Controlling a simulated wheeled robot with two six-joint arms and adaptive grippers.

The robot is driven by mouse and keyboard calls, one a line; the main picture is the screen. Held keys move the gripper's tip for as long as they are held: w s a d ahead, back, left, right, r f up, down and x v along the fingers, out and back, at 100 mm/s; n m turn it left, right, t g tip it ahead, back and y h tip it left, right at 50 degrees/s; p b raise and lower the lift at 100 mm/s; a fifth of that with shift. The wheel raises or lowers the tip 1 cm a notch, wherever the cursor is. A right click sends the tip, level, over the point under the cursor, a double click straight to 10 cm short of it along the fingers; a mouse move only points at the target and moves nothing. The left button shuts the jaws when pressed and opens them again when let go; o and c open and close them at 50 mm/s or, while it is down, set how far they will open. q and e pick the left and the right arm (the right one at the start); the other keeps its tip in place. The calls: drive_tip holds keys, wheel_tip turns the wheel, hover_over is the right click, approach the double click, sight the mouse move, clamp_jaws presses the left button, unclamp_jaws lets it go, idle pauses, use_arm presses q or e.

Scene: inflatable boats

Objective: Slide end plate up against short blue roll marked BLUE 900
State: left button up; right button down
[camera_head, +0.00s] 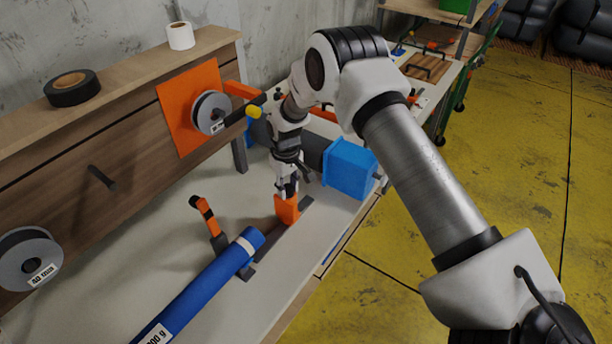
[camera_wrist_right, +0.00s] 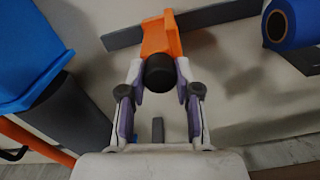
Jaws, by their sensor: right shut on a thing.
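The orange end plate (camera_head: 287,209) stands on a dark flat strip on the bench. My right gripper (camera_head: 287,188) is above it, shut on its black knob, which shows between the fingers (camera_wrist_right: 160,95) in the wrist view (camera_wrist_right: 160,72). The blue roll (camera_head: 205,282) lies on the bench toward the lower left, its white label (camera_head: 158,335) partly cut off, with "900" readable. That end also shows at the right of the wrist view (camera_wrist_right: 290,24). My left gripper is not in view.
An orange and black handled piece (camera_head: 207,217) stands behind the roll's end. A blue block (camera_head: 349,168) with a dark grey roll sits to the right of my gripper. A wooden drawer unit (camera_head: 120,150) lines the back. Bare bench lies in front of the plate.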

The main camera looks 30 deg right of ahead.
drive_tip(key=s+a, duration=0.2)
drive_tip(key=a, duration=0.4)
drive_tip(key=shift+s, duration=0.2)
drive_tip(key=shift+f, duration=0.1)
drive_tip(key=c, duration=0.8)
unclamp_jaws()
drive_tip(key=shift+w+f, duration=0.1)
drive_tip(key=shift+w, duration=0.1)
wheel_tip(320, 180, up, 12)
